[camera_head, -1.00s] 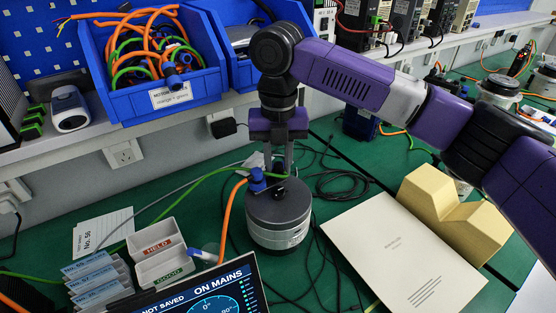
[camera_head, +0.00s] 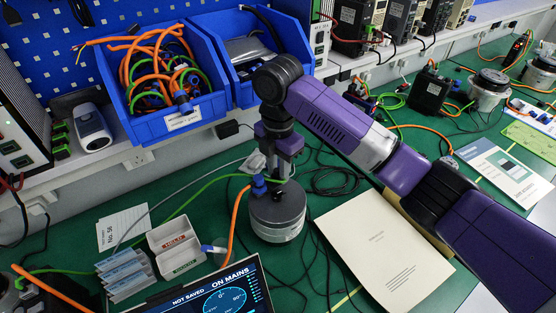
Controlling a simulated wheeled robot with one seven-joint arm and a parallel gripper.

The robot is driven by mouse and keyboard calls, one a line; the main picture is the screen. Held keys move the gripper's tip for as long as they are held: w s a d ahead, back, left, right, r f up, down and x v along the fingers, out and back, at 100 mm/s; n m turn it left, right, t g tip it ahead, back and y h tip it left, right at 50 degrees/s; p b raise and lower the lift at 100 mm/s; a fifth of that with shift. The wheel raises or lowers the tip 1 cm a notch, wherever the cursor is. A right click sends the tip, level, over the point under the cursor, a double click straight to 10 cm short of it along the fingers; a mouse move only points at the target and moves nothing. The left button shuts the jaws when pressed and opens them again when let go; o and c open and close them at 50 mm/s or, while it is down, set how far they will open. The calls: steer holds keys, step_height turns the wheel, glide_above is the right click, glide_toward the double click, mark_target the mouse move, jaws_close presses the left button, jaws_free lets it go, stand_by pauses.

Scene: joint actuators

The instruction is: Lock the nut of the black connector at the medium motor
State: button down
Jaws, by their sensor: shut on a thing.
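The motor (camera_head: 277,218) is a dark grey cylinder with a light band, standing on the green bench. A blue connector (camera_head: 258,185) with an orange cable sits at the left of its top. My gripper (camera_head: 278,172) points down at the back of the motor's top, its fingers close together. It is shut on the black connector, which is mostly hidden between and behind the fingers. Green and grey cables run from the left toward this spot. The nut itself is too small and covered to make out, so its turn position cannot be told.
Blue bins (camera_head: 165,75) of cables stand on the shelf behind. Red- and green-labelled trays (camera_head: 175,245) and a screen (camera_head: 215,290) are at front left. A cream booklet (camera_head: 383,250) lies at right, partly under my arm. Black cables lie around the motor.

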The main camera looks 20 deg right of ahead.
steer(key=shift+m+p, duration=0.7)
steer(key=shift+m, duration=0.2)
steer(key=c, duration=1.4)
jaws_free()
step_height(320, 180, up, 8)
steer(key=shift+f+p, duration=0.1)
steer(key=shift+p, duration=0.35)
steer(key=shift+s, duration=0.1)
